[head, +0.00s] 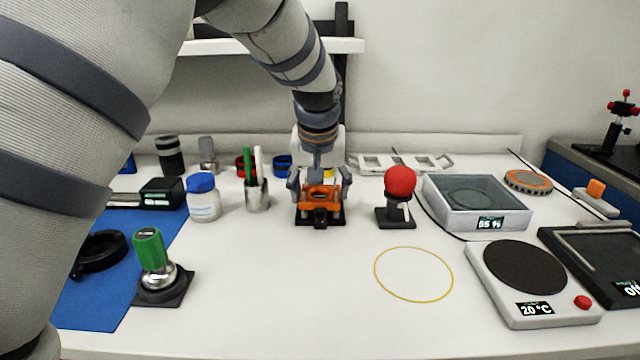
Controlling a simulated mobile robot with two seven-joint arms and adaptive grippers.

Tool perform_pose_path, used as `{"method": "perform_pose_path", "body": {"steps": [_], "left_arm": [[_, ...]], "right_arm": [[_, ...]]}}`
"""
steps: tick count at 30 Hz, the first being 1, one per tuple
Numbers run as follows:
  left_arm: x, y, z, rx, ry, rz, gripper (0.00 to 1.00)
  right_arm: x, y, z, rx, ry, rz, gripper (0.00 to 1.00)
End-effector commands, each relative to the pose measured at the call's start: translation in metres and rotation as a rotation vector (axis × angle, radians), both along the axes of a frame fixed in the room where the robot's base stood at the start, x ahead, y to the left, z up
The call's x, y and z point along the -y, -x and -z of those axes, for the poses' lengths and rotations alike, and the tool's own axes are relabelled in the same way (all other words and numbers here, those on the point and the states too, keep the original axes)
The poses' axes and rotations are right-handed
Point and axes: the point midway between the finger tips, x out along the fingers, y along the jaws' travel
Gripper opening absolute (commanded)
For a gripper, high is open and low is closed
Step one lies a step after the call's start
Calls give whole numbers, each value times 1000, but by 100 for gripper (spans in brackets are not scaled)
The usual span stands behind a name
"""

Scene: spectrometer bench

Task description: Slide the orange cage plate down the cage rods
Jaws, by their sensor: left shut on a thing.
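The orange cage plate (320,205) is at the middle of the bench, low above a black base (333,219). My left gripper (320,184) comes down from above with one finger on each side of the plate and is shut on it. The cage rods are mostly hidden behind the plate and gripper, so I cannot tell how far along them the plate sits. My right gripper is not in view.
A red knob on a black stand (399,188) is close on the right. A pen cup (257,195) and a blue-lidded jar (203,200) stand left. A hot plate (527,318) is front right. The bench in front is clear around a yellow ring (414,299).

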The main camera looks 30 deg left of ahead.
Motion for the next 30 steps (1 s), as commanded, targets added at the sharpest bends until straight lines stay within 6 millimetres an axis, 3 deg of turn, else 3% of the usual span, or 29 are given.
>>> {"method": "perform_pose_path", "body": {"steps": [7,8,11,22,30], "left_arm": [[0,0,7,1,0,0,35],[0,0,7,1,0,0,68],[0,0,6,1,0,0,89],[1,1,2,2,0,0,89],[13,23,-60,6,-1,0,89]], "right_arm": [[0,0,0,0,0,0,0],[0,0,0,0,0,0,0],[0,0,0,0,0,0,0],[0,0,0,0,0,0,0],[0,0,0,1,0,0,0]]}}
